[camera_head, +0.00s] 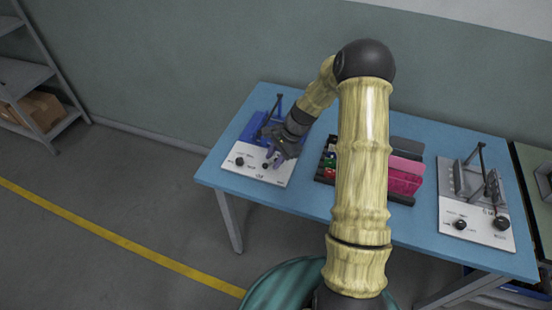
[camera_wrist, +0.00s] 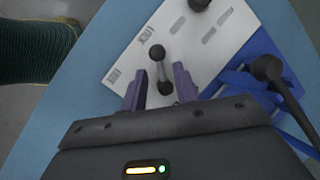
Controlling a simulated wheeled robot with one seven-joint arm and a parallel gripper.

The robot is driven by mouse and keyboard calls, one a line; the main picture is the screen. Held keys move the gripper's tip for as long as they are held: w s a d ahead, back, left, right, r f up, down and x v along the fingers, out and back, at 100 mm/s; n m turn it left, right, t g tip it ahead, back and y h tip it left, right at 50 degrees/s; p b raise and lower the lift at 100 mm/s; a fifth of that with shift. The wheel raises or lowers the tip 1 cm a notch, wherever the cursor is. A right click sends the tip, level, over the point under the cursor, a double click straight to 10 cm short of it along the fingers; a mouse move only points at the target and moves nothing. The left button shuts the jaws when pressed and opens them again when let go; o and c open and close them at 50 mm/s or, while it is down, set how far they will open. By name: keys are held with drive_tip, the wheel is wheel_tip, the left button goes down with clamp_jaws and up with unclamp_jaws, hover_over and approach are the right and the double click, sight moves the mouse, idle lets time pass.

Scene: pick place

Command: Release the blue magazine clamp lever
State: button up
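The blue magazine fixture (camera_head: 254,128) stands on the left of the table, behind a white base plate (camera_head: 243,168). Its blue part also shows at the right of the wrist view (camera_wrist: 258,55). A small lever (camera_wrist: 161,70), a grey bar with a black knob at each end, sits on the plate near printed lettering. My gripper (camera_head: 274,157) is low over the plate. In the wrist view its two purple fingers (camera_wrist: 161,71) are apart, on either side of the lever's near knob. Contact with the knob cannot be told.
A long black-knobbed arm (camera_wrist: 285,92) rises from the blue fixture beside my gripper. A dark tray (camera_head: 400,197) with pink and coloured items stands mid-table, partly behind my arm. A grey clamp fixture (camera_head: 470,185) stands at the right. The table's front-left is bare.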

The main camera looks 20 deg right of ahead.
drive_tip(key=shift+a+f, duration=0.25)
drive_tip(key=shift+f, duration=0.2)
drive_tip(key=shift+c, duration=0.4)
